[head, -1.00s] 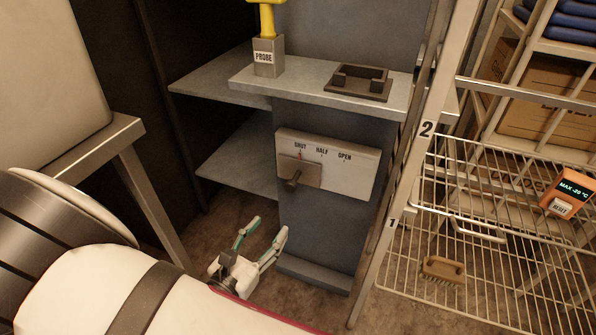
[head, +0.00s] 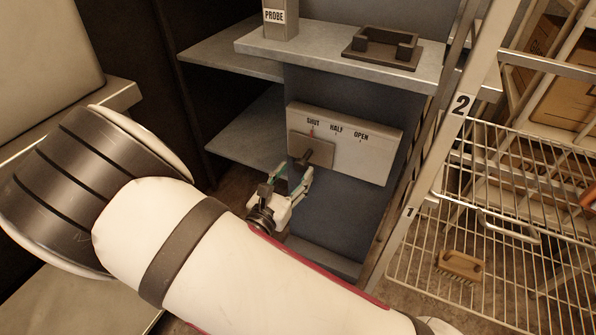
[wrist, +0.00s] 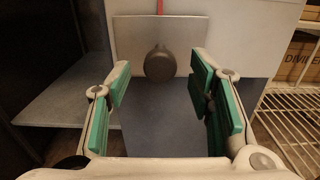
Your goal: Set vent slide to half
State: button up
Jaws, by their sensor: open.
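The vent panel (head: 370,150) is a pale plate on the blue-grey column, marked SHUT, HALF and OPEN from left to right. Its brown slide plate (head: 298,146) stands at the left with its red pointer under SHUT. A dark knob (head: 304,160) sticks out of the slide; it also shows in the wrist view (wrist: 160,64). My gripper (head: 288,178) is open, just below and in front of the knob. In the wrist view my gripper (wrist: 160,85) has its green-padded fingers spread either side of the knob's line, and the knob appears beyond them. No contact with the knob shows.
A shelf (head: 300,50) above the panel holds the PROBE block (head: 280,20) and a dark bracket (head: 385,47). A metal post (head: 440,150) and wire rack (head: 500,165) with a brush (head: 460,265) stand at right. Lower shelves (head: 250,130) lie left of the column.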

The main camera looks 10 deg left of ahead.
aim_at(305, 158)
jog(key=shift+x, duration=1.35)
jog(key=shift+c, duration=0.3)
